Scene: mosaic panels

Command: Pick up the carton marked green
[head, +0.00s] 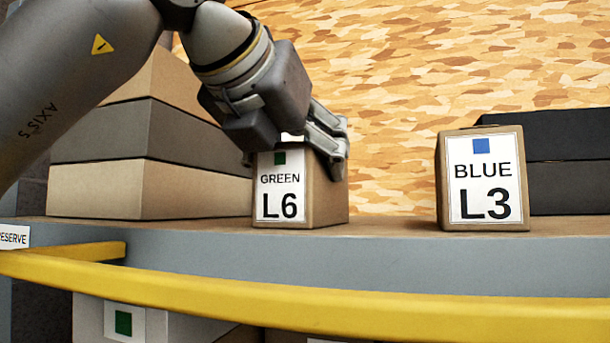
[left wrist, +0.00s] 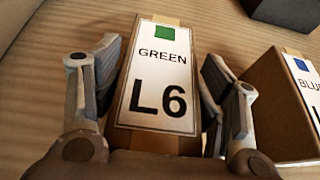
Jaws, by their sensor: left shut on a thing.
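The carton marked green (head: 325,200) is a brown box with a white label reading GREEN L6 and a green square. It stands upright on the shelf in the head view. My left gripper (head: 300,150) reaches down over its top and is shut on it. In the left wrist view, the carton's label (left wrist: 155,75) lies between the two fingers of my left gripper (left wrist: 160,95), one finger on each side. The carton appears to rest on the shelf. My right gripper is in neither view.
A carton marked BLUE L3 (head: 485,180) stands to the right, with dark boxes (head: 570,160) behind it. Stacked brown and grey boxes (head: 120,185) stand at the left. A yellow rail (head: 300,305) runs along the shelf's front edge. Shelf space between the two cartons is clear.

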